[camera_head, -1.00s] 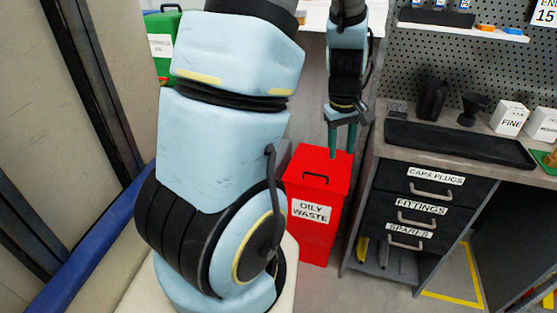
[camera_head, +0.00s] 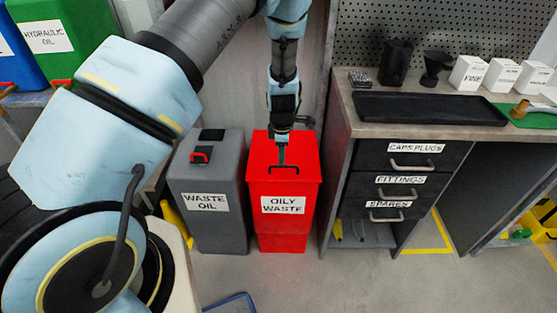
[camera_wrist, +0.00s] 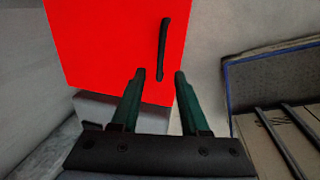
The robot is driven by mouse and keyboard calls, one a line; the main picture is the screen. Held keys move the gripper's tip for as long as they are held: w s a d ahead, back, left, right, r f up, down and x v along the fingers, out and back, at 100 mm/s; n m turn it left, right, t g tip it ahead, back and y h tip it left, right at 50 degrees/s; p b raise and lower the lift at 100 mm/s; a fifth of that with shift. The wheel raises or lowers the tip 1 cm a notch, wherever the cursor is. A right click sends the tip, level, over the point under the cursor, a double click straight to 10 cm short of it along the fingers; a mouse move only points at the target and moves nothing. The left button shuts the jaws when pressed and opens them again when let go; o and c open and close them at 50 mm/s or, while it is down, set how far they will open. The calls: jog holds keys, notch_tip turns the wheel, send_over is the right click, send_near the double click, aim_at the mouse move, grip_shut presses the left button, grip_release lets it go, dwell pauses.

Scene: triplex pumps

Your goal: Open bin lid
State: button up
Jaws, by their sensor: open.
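The red oily waste bin (camera_head: 285,225) stands on the floor in the head view, its lid (camera_head: 304,160) shut. A thin dark handle (camera_head: 284,168) sits on top of the lid. My gripper (camera_head: 282,162) points down over the lid, close to the handle. In the wrist view, the red lid (camera_wrist: 105,45) fills the upper left and the handle (camera_wrist: 163,48) runs up and down. My gripper (camera_wrist: 160,74) is open and empty, with one finger on each side of the handle's near end. I cannot tell how high the fingertips are above the lid.
A grey waste oil bin (camera_head: 213,225) stands close on the left. A workbench with labelled drawers (camera_head: 410,185) stands just right of the red bin. A black tray (camera_head: 430,108) lies on its top. The floor in front of the red bin is clear.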

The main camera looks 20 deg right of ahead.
aim_at(282, 167)
jog(key=shift+w+d+f+p, duration=0.1)
jog(key=shift+w+f+p, duration=0.05)
jog(key=shift+f, duration=0.75)
jog(key=shift+w+d+f+p, duration=0.1)
jog(key=shift+w+f, duration=0.05)
jog(key=shift+f, duration=0.75)
jog(key=shift+w+d+f+p, duration=0.1)
jog(key=shift+w+f+p, duration=0.05)
jog(key=shift+f, duration=0.75)
grip_shut()
